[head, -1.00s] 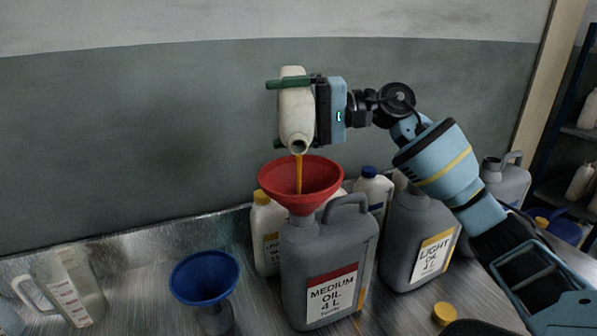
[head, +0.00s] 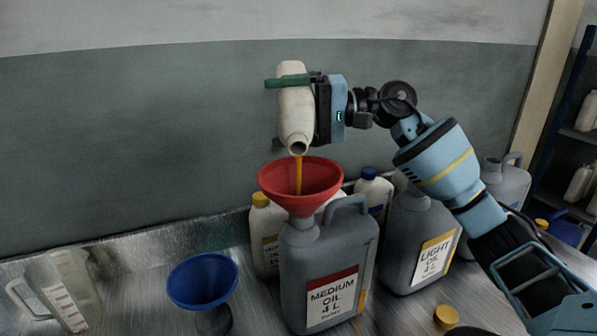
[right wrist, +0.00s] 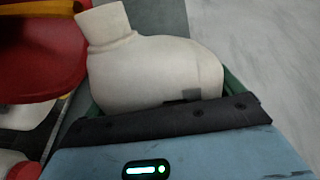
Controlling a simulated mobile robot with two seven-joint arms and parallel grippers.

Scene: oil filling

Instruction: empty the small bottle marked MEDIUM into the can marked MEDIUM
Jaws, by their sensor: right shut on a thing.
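My right gripper (head: 294,110) is shut on a small off-white bottle (head: 295,105), held mouth-down and tilted above the red funnel (head: 300,180). A thin amber stream of oil (head: 298,172) runs from its open mouth into the funnel. The bottle's label does not show. The funnel sits in the neck of the grey can marked MEDIUM OIL 4 L (head: 325,270). In the right wrist view the bottle (right wrist: 150,70) lies between the jaws, with the funnel (right wrist: 35,60) and the amber stream at the upper left. My left gripper is out of view.
A blue funnel (head: 203,280) stands left of the can, with a clear measuring jug (head: 65,292) farther left. A grey can marked LIGHT OIL (head: 420,245) stands close on the right. Small white bottles (head: 264,230) stand behind. A yellow cap (head: 446,316) lies in front.

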